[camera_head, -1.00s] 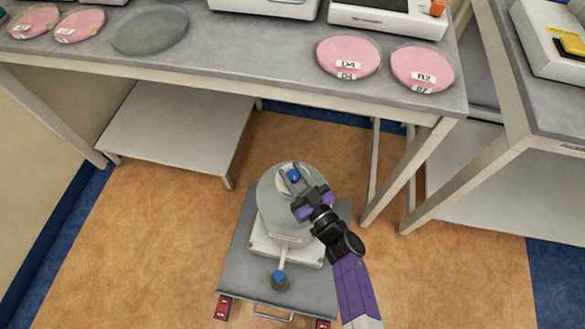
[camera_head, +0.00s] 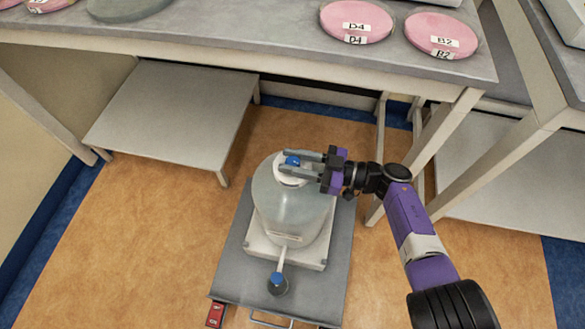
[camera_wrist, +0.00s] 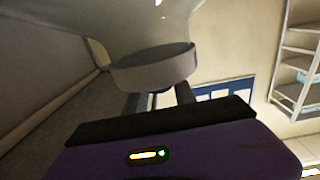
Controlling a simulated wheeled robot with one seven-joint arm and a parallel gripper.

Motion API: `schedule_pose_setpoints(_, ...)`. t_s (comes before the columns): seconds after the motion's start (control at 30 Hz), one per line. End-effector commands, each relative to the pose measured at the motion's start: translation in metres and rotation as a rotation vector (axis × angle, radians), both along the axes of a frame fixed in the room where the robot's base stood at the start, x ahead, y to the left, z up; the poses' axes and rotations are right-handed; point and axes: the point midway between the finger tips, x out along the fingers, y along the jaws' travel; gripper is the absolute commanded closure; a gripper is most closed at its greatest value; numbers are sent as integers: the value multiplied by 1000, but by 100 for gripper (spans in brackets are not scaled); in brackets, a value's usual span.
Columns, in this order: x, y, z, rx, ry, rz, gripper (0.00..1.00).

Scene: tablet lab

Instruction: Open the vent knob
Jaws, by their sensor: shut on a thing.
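A domed, greenish-grey translucent vessel (camera_head: 272,205) stands on a pale square base, with a white cap on top. A blue knob (camera_head: 292,160) sits on that cap. My gripper (camera_head: 291,163) reaches in from the right, its two grey fingers either side of the blue knob, shut on it. In the wrist view the fingers (camera_wrist: 160,100) pass behind a grey round cap (camera_wrist: 152,68), which hides most of the knob. A second blue knob (camera_head: 278,278) stands at the front, on a short tube from the base. The pictures do not show which is named the vent knob.
The vessel stands on a grey cart (camera_head: 233,270) with red corner feet. Behind is a bench (camera_head: 240,40) holding pink discs (camera_head: 356,21). A low shelf (camera_head: 170,110) is at left, and bench legs stand close to my arm at right. The orange floor at left is clear.

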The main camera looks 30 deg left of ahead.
Motion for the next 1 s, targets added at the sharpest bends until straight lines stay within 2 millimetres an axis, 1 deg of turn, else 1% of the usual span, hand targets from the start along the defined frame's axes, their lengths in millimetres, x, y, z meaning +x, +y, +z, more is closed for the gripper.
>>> schedule_pose_setpoints(0.03,2,-1,-7,3,-3,27,100)
schedule_pose_setpoints(0.3,2,-1,-5,3,-3,154,100)
schedule_pose_setpoints(0.5,2,-1,-3,3,-1,218,100)
schedule_pose_setpoints(1.0,2,-2,2,2,-1,266,100)
